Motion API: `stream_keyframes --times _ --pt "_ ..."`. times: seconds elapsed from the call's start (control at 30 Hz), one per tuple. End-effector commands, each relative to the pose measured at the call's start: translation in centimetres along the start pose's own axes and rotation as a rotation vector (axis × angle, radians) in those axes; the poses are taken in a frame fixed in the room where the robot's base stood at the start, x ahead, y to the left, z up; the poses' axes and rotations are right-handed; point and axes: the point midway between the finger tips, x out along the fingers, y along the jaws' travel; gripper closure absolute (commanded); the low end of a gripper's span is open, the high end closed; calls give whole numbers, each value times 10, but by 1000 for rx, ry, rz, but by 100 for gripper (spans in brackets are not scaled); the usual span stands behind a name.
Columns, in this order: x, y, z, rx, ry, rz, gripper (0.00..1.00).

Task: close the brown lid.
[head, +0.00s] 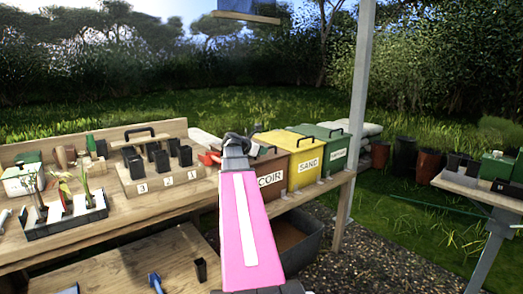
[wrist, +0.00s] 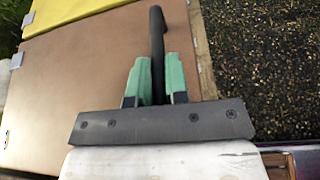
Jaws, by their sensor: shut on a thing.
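The brown box marked COIR (head: 271,180) stands beside the yellow bin on the bench, partly hidden behind my pink arm. Its brown lid (wrist: 85,70) fills the left and middle of the wrist view. A black handle (wrist: 156,22) rises from the lid. My gripper (wrist: 158,72) has its green fingers on either side of the handle and is shut on it. In the head view my gripper (head: 237,143) is at the box's upper left, beyond the pink arm. How far the lid is tilted I cannot tell.
A yellow SAND bin (head: 300,159) and a green bin (head: 325,148) stand to the right, both closed. A post (head: 357,110) rises behind them. Pots stand on a numbered wooden stand (head: 160,179) at left. A grey tub (head: 292,238) sits below the bench.

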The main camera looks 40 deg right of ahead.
Motion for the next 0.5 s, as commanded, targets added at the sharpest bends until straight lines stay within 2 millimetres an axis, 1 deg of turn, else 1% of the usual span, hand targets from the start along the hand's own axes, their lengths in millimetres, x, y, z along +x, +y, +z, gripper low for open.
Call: stream_keyframes --times 0.03,0.13,0.17,0.2,0.23,0.5 --pt "0 -3 -5 2 14 -8 100" --pt "0 -4 -6 2 14 -9 100" --pt "1 -4 -6 2 14 -9 78" --pt "0 -4 -5 1 13 -9 65" --pt "0 -4 -5 1 13 -9 60" --pt "0 -2 -3 1 9 -5 60"
